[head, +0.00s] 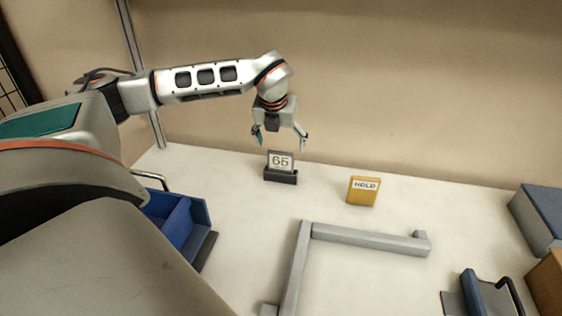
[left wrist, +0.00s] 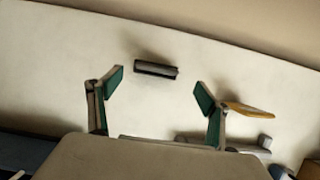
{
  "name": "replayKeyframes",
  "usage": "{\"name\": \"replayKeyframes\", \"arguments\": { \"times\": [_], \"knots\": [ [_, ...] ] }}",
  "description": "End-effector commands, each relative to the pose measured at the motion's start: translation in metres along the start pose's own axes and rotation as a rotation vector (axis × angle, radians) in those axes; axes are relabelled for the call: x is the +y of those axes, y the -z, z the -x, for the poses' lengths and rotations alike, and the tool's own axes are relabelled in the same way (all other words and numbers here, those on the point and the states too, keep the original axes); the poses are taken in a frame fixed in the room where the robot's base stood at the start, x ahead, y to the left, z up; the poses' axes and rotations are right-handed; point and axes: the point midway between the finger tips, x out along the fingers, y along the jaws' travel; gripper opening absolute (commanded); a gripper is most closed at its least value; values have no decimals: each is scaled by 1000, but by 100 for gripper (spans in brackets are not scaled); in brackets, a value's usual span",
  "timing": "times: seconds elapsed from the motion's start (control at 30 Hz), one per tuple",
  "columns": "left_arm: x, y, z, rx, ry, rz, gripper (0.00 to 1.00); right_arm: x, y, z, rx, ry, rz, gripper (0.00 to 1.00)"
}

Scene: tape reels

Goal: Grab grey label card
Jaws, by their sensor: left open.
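The grey label card (head: 281,161), marked 65, stands upright in a dark holder (head: 281,177) on the white table in the head view. In the left wrist view the card and holder (left wrist: 156,69) show from above as a thin dark bar. My left gripper (head: 280,141) is open and empty, just above the card in the head view. In the left wrist view its fingertips (left wrist: 158,83) are spread wide, with the bar between and slightly beyond them. My right gripper is not in view.
A yellow HOLD block (head: 362,191) stands right of the holder. A grey angled frame (head: 365,237) lies in front. A blue bin (head: 170,223) is at the left, with boxes (head: 541,213) at the right. The table behind the HOLD block is clear.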

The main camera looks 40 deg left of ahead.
Motion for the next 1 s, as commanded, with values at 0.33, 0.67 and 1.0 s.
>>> {"name": "replayKeyframes", "arguments": {
  "times": [0.33, 0.67, 1.0],
  "knots": [
    [4, 0, -38, 3, -3, 1, 78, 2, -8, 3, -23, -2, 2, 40],
    [6, 1, -72, 2, -1, 1, 78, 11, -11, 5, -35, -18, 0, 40],
    [6, 0, -72, 1, 0, 1, 42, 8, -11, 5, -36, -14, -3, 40]
  ]
}}
